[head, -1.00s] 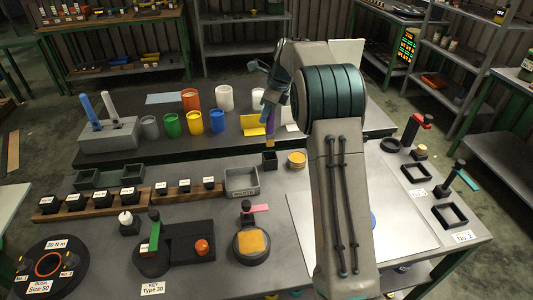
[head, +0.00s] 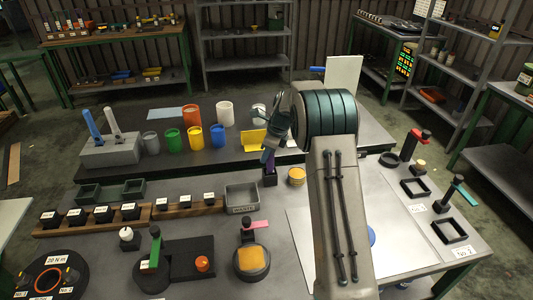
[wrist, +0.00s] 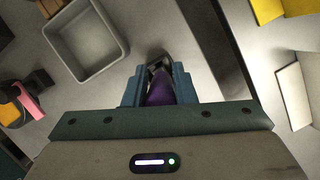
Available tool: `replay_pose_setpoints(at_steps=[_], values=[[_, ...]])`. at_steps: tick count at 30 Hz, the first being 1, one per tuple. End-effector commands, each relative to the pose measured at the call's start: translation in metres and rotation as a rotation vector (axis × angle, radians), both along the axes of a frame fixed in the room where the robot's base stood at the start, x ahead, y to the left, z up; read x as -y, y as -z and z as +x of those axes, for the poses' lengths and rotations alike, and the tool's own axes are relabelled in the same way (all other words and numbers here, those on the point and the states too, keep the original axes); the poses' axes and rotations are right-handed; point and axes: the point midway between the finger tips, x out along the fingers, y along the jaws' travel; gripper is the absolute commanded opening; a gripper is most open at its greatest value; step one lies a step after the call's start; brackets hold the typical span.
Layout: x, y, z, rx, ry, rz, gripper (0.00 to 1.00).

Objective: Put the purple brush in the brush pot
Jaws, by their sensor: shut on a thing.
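The brush is upright.
Several coloured cups stand on the raised back shelf, near a yellow holder (head: 252,141). A block holding two brushes (head: 110,148) is at far left.

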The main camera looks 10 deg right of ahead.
Motion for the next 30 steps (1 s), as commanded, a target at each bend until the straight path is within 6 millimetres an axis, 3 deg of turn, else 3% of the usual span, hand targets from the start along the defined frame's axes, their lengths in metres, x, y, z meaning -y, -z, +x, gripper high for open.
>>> replay_pose_setpoints(at_steps=[2, 3, 5, 17, 30], values=[[0.0, 0.003, 0.0, 0.0, 0.0, 0.0, 0.0], [0.0, 0.003, 0.0, 0.0, 0.0, 0.0, 0.3], [0.0, 0.002, 0.0, 0.0, 0.0, 0.0, 0.46], [0.002, -0.006, 0.0, 0.002, 0.001, 0.0, 0.46], [0.025, -0.088, -0.012, 0.003, 0.001, 0.001, 0.46]])
